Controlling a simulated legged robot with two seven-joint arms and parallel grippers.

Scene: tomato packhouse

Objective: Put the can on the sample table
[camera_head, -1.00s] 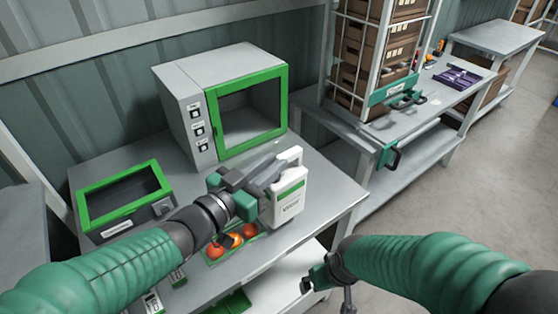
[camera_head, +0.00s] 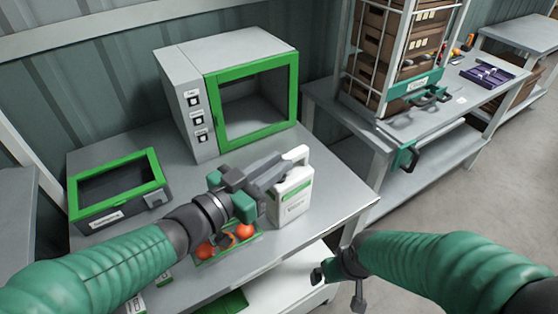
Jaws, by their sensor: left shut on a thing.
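The can (camera_head: 293,200) is a white jug with a handle and a green-striped label. It is upright at the front right of the grey table (camera_head: 335,185). My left gripper (camera_head: 278,172) is shut on the can near its top, and the fingers hide part of it. The can's base looks at or very close to the table top; I cannot tell whether it touches. My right gripper (camera_head: 340,275) is low, in front of the table's right end, apart from the can; its jaws are too unclear to read.
A green-framed cabinet (camera_head: 252,100) stands behind the can. A green-rimmed box (camera_head: 120,190) is at the left. A green tray (camera_head: 258,238) with tomatoes lies beside my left gripper. Another table (camera_head: 345,115) with a caged rack of crates (camera_head: 395,55) is at the right.

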